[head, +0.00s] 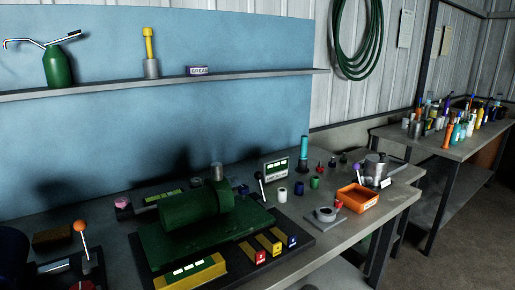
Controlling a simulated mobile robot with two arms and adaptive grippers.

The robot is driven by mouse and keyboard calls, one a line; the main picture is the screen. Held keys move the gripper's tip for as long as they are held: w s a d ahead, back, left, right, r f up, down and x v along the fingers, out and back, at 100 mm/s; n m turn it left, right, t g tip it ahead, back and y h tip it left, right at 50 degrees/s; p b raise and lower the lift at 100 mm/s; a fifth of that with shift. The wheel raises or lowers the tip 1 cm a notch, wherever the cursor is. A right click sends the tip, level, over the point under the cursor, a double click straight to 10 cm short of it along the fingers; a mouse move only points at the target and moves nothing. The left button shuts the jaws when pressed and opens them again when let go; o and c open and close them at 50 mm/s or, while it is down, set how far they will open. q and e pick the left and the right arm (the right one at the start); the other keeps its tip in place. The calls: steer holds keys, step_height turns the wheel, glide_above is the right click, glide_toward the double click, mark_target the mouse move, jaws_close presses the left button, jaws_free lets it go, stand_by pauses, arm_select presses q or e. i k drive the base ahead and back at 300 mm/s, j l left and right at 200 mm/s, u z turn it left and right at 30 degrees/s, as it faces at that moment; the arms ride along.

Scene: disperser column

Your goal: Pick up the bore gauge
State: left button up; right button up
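I cannot tell for sure which thing is the bore gauge. One upright tool with a teal body (304,148) stands at the back of the bench, right of a small panel. A small purple-topped piece (357,170) stands by the orange tray. Neither of my grippers is in view.
A green machine (190,217) on a dark base fills the middle of the bench (365,222). An orange tray (357,198) and a metal pot (375,165) stand right. An orange-knobbed lever (80,227) rises at left. A shelf (110,88) runs above.

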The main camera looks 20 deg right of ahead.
mark_target(304, 143)
steer(key=l+u, duration=0.25)
steer(key=l, duration=0.2)
steer(key=l+u, duration=0.25)
steer(key=l, duration=0.2)
steer(key=k+l+u, duration=0.25)
steer(key=l, duration=0.15)
steer(key=l+u, duration=0.25)
steer(key=l, duration=0.2)
steer(key=k, duration=0.05)
